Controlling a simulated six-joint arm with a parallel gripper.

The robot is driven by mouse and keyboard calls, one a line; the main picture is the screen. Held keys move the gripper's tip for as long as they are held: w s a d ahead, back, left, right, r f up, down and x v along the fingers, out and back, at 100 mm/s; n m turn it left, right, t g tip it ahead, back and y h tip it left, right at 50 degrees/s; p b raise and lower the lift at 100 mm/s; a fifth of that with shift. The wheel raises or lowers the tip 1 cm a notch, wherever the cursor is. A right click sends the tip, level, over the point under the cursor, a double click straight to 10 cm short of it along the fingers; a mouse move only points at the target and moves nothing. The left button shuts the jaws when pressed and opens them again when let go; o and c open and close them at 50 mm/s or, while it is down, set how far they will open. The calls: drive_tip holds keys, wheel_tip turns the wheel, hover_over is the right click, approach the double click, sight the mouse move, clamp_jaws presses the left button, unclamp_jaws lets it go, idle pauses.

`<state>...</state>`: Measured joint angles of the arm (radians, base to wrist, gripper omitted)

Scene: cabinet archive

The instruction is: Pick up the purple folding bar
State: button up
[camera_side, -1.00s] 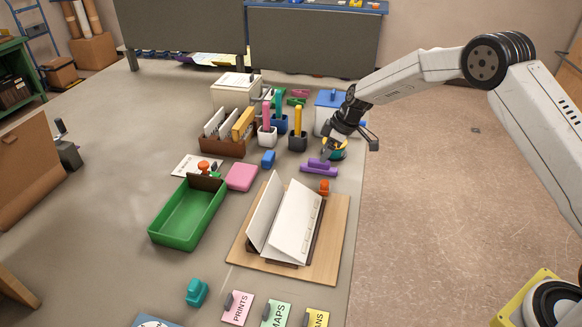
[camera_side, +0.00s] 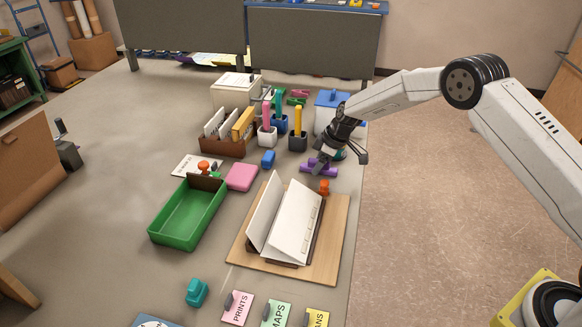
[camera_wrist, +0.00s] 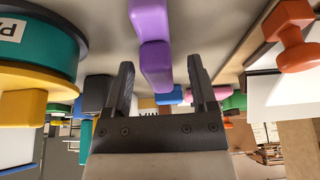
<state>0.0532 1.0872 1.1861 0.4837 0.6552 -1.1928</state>
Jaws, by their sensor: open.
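The purple folding bar (camera_side: 309,168) lies on the table near its right edge, between the pen cups and the wooden board. In the wrist view the purple bar (camera_wrist: 153,55) shows at the top centre, its near end in line with the gap between my fingers. My gripper (camera_side: 326,165) is right over the bar in the side view and hides part of it. In the wrist view my gripper (camera_wrist: 161,80) is open, with one finger on each side of the gap. I cannot tell how much of the bar is between the fingers.
An orange stamp (camera_side: 324,187) stands close to the bar, at the wooden board (camera_side: 338,230) with its open book. A teal round container with a yellow part (camera_wrist: 40,48) is near my gripper.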

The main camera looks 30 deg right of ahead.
clamp_jaws()
drive_tip(key=shift+r, duration=0.2)
idle(0.3)
drive_tip(key=shift+r, duration=0.55)
drive_tip(key=s+r, duration=1.1)
drive_tip(key=s, duration=0.3)
drive_tip(key=shift+d+r, duration=0.15)
drive_tip(key=shift+r, duration=0.1)
